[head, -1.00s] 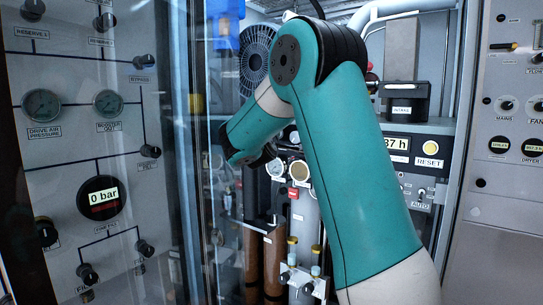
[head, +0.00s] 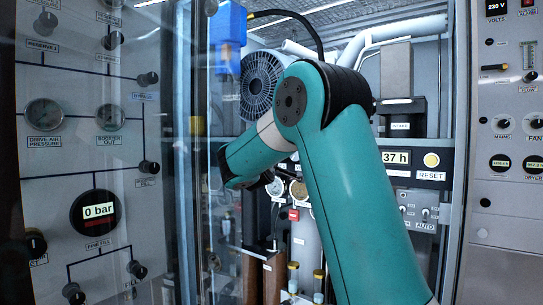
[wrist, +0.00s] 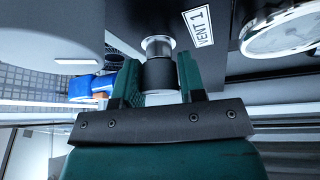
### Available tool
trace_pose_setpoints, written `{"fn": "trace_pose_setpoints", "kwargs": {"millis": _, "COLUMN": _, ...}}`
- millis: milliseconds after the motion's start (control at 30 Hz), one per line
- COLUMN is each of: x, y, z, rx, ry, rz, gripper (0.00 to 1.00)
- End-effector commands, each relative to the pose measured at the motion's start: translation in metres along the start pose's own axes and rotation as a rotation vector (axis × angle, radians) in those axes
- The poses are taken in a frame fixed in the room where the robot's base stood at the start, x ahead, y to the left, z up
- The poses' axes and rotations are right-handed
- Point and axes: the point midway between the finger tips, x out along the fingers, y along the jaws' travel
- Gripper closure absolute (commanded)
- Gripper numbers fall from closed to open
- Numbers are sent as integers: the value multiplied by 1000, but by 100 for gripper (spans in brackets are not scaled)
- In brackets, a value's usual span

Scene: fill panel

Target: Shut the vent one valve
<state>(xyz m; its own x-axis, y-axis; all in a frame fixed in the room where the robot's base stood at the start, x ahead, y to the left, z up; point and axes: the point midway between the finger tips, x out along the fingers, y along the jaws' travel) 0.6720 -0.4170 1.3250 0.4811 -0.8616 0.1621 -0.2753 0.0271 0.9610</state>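The vent one valve shows in the wrist view as a dark round knob (wrist: 160,73) on a silver stem, beside a "VENT 1" label (wrist: 198,27). My gripper (wrist: 160,80) has its two green fingers on either side of this knob. The knob sits between them with very little gap, and I cannot tell whether both fingers touch it. In the head view my gripper (head: 236,182) is at the end of the teal arm, in front of the panel's middle bay. Its fingertips and the vent one knob cannot be made out there.
A white-faced gauge (wrist: 282,30) lies close to the knob in the wrist view. A large grey cylinder (wrist: 50,30) is on its other side.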

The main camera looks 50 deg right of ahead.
Motion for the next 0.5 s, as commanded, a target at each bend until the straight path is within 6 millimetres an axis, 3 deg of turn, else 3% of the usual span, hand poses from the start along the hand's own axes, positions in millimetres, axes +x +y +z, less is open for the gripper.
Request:
{"fn": "trace_pose_setpoints", "kwargs": {"millis": 33, "x": 0, "y": -2, "z": 0, "rx": -2, "ry": -1, "rz": -4, "gripper": 51}}
{"fn": "trace_pose_setpoints", "kwargs": {"millis": 100, "x": 0, "y": -2, "z": 0, "rx": -2, "ry": 0, "rz": -2, "gripper": 40}}
{"fn": "trace_pose_setpoints", "kwargs": {"millis": 367, "x": -1, "y": 0, "z": 0, "rx": 0, "ry": 1, "rz": 1, "gripper": 40}}
{"fn": "trace_pose_setpoints", "kwargs": {"millis": 500, "x": -12, "y": -1, "z": 0, "rx": 1, "ry": 2, "rz": 1, "gripper": 40}}
